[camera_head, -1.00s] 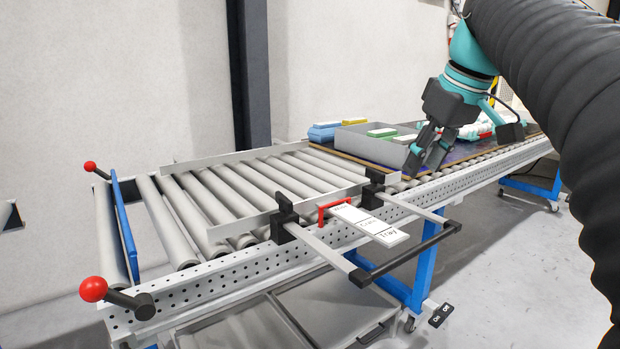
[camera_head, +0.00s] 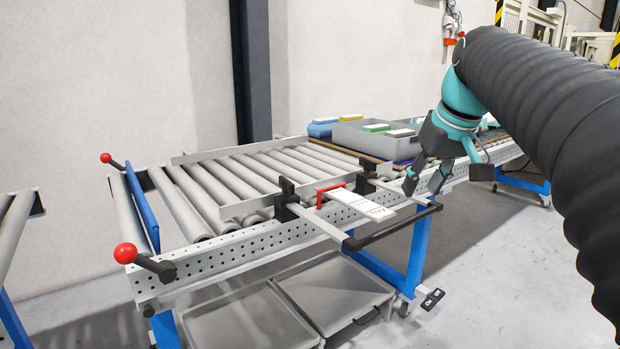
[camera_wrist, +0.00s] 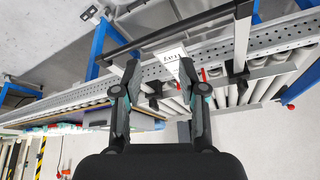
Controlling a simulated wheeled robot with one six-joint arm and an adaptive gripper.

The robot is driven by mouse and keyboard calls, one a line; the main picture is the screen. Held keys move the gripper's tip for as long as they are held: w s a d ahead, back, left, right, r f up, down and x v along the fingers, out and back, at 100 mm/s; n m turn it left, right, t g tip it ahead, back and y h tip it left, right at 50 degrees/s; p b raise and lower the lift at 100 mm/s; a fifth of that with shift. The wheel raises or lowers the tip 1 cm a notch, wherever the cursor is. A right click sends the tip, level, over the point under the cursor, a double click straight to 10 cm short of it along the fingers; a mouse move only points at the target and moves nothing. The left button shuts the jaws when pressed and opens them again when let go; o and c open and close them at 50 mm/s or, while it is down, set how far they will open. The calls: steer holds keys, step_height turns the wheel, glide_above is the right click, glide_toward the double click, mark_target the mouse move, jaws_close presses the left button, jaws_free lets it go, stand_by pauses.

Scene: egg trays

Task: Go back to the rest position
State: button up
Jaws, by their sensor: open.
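My gripper (camera_head: 424,183) is open and empty in the head view, beside the front rail of the roller conveyor (camera_head: 222,246). Its two dark fingers point down and are apart. In the wrist view my gripper (camera_wrist: 158,75) shows with its fingers spread, and nothing is between them but the conveyor parts and floor behind. A white label plate (camera_head: 358,205) with partly readable text is fixed at the front rail, left of the gripper; it also shows in the wrist view (camera_wrist: 172,60).
A grey crate (camera_head: 350,137) holding green and white boxes stands at the conveyor's far part. A black handle bar (camera_head: 395,227) juts out in front of the rail. Grey bins (camera_head: 262,325) sit below. The floor at right is clear.

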steer(key=s+a+f+m, duration=0.1)
steer(key=s+a+f, duration=0.1)
steer(key=s+f, duration=0.9)
steer(key=s+a+f+m+h, duration=0.1)
steer(key=s+a+f, duration=0.1)
steer(key=s+f, duration=0.9)
steer(key=shift+f+t, duration=0.4)
steer(key=shift+f, duration=0.2)
steer(key=shift+w, duration=0.1)
